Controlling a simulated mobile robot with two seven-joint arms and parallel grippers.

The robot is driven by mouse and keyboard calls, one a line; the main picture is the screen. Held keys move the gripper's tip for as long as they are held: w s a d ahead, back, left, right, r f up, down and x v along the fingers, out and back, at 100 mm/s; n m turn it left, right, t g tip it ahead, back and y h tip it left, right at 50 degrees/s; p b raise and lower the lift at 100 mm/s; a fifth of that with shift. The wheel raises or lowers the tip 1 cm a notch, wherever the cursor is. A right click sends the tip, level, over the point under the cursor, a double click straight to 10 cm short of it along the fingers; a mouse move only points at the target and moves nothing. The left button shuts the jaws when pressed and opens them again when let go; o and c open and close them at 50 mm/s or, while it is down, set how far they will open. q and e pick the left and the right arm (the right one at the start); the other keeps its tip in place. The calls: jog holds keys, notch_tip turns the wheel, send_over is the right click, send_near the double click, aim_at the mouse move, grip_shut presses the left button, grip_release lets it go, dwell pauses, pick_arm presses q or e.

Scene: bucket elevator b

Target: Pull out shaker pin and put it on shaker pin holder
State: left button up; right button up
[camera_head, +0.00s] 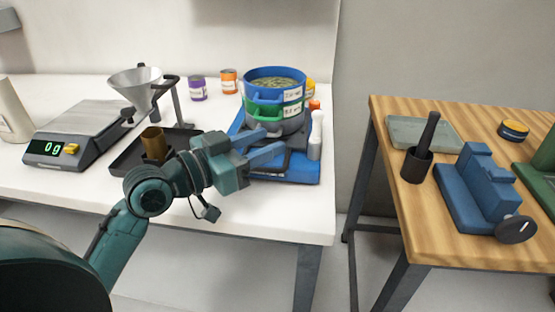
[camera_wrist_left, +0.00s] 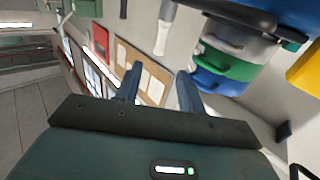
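The sieve shaker has a blue base (camera_head: 300,172) on the white table. Its stacked sieves (camera_head: 265,97) are blue, green and grey. A white upright piece (camera_head: 316,128) with a thicker lower part stands at the base's right side; I cannot tell surely whether it is the shaker pin. It also shows in the left wrist view as a white handle (camera_wrist_left: 162,38), beyond the fingers and apart from them. I cannot make out the pin holder surely. My left gripper (camera_head: 272,144) is open and empty in front of the stack; its two blue fingers (camera_wrist_left: 158,88) stand apart in the left wrist view.
A scale (camera_head: 70,137) reading 0 g, a funnel (camera_head: 136,84) on a stand and a dark tray (camera_head: 125,160) stand left. Cans (camera_head: 198,88) are behind. The wooden table (camera_head: 425,205) at right holds a black cup (camera_head: 416,165) and a blue device (camera_head: 480,192).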

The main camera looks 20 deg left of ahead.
aim_at(314, 125)
pick_arm(q)
jog(key=p+x, duration=0.1)
jog(key=x, duration=1.2)
jog(key=shift+w+d+f+p, duration=0.1)
jog(key=shift+f+p, duration=0.15)
jog(key=shift+p, duration=0.1)
jog(key=shift+c, duration=0.5)
grip_shut()
